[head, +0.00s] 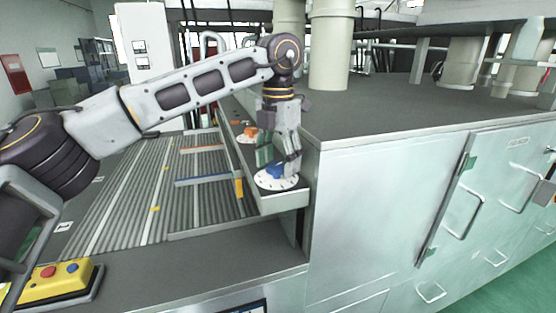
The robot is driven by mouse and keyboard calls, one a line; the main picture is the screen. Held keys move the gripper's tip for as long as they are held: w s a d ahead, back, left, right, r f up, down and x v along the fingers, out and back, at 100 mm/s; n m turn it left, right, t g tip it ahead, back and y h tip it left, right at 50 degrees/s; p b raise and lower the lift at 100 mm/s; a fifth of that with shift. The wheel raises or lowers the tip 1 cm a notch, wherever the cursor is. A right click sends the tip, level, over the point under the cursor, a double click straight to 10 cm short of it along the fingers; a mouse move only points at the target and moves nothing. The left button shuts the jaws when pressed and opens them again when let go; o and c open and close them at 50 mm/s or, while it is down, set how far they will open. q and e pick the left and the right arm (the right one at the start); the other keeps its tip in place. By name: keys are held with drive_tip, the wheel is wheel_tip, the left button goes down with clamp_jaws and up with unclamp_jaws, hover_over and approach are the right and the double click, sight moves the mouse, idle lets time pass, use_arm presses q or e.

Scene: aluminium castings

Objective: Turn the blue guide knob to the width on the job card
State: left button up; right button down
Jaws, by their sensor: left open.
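The blue guide knob (275,171) sits on a round white dial plate (265,182) on a grey ledge at the right edge of the conveyor. My left gripper (279,168) points down right over the knob, with its fingers open around or just beside it. I cannot tell whether the fingers touch the knob. The fingers hide part of the knob and dial. No job card can be made out with certainty. My right gripper is not in view.
An orange knob (251,131) on a white plate stands further back on the ledge. The ribbed conveyor (140,195) carries blue and orange guide bars. A steel cabinet (380,200) is close on the right. A yellow button box (62,283) is at front left.

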sight(278, 164)
use_arm(q)
drive_tip(key=shift+r, duration=0.15)
wheel_tip(278, 164, up, 12)
idle(0.9)
drive_tip(key=shift+f, duration=0.2)
